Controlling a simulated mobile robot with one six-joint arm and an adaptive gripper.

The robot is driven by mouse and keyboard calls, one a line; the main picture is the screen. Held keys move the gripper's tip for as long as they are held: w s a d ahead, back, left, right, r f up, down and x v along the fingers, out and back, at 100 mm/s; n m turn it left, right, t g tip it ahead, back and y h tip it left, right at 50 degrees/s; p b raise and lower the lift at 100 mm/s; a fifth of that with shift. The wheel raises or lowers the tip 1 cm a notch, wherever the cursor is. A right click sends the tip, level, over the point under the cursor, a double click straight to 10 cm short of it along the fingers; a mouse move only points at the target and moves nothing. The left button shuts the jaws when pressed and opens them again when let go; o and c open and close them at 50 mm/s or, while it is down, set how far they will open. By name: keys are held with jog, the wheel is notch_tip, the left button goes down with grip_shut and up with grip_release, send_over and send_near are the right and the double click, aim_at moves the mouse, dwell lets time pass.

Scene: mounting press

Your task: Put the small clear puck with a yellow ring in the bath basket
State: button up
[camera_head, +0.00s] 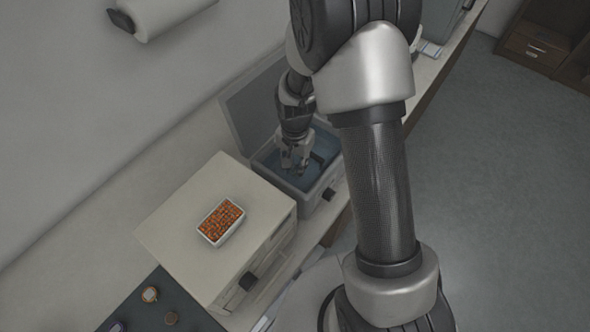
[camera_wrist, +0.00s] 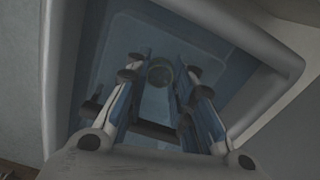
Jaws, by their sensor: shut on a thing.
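My gripper (camera_head: 292,166) reaches down into the open bath (camera_head: 322,204), a grey box with a bluish inside and its lid raised. In the wrist view my gripper (camera_wrist: 160,84) has its fingers inside the bath's pale rim (camera_wrist: 283,62), shut on a small round puck (camera_wrist: 160,72). The puck looks clear and greyish; I cannot make out a yellow ring on it in this dim light. Dark bars (camera_wrist: 152,129) show below the fingers and may be part of the basket. The basket's outline is mostly hidden by the gripper.
A cream cabinet (camera_head: 172,226) stands beside the bath, with a white tray of orange bits (camera_head: 221,221) on top. A dark mat (camera_head: 190,310) at the lower left holds a pale puck with an orange rim (camera_head: 150,294) and a brownish puck (camera_head: 171,318). The raised lid (camera_head: 250,100) stands behind the bath.

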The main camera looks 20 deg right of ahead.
jog(key=shift+f, duration=1.15)
jog(key=shift+f+b, duration=0.2)
jog(key=shift+b, duration=0.1)
jog(key=o, duration=0.9)
jog(key=shift+r, duration=0.15)
